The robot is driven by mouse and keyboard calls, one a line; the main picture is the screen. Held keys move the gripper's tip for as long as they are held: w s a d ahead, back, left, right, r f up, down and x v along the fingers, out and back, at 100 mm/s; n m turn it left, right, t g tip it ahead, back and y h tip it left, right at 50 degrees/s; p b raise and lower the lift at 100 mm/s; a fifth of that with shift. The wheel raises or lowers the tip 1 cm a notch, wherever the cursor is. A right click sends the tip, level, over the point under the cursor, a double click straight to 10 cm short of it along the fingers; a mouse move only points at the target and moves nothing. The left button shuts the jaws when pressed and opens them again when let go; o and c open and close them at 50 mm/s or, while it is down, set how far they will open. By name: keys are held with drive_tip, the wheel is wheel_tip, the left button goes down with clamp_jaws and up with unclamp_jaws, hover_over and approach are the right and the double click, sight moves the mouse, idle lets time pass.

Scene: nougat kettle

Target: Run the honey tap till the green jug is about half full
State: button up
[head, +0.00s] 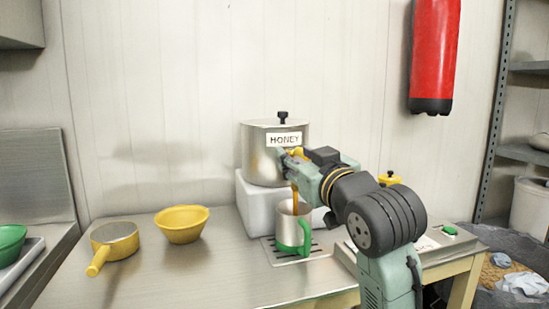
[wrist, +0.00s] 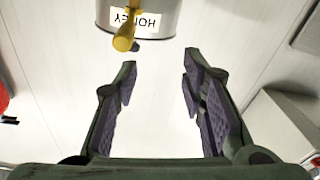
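The steel honey kettle (head: 257,150), labelled HONEY, stands on a white block with its tap low at the front. The yellow tap handle (wrist: 124,38) shows in the wrist view, just beyond the fingertips and left of the middle. An amber stream (head: 295,203) falls from the tap into the green jug (head: 288,228), a steel-coloured vessel with green handle and base, upright on a drip grate. The honey level inside cannot be made out. My gripper (head: 288,160) is at the tap in the head view; in the wrist view (wrist: 160,62) its fingers are apart and empty.
A yellow bowl (head: 182,226) and a yellow-handled pan (head: 115,238) stand on the steel counter (head: 190,275) to the left. A green bowl (head: 10,243) is at the far left. A box with a green button (head: 449,230) is right of the jug, partly behind my arm.

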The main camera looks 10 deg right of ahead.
sight(302, 153)
drive_tip(key=s+d+h, duration=0.1)
drive_tip(key=s+d, duration=0.2)
drive_tip(key=d, duration=0.1)
drive_tip(key=shift+g, duration=0.3)
drive_tip(key=w+p, duration=0.1)
drive_tip(key=w, duration=0.2)
drive_tip(key=w+p, duration=0.1)
drive_tip(key=w, duration=0.3)
drive_tip(key=w+f, duration=0.1)
drive_tip(key=w, duration=0.2)
drive_tip(key=shift+w+a+p, duration=0.2)
drive_tip(key=shift+w+p, duration=0.1)
drive_tip(key=shift+p, duration=0.1)
drive_tip(key=shift+c, duration=0.2)
clamp_jaws()
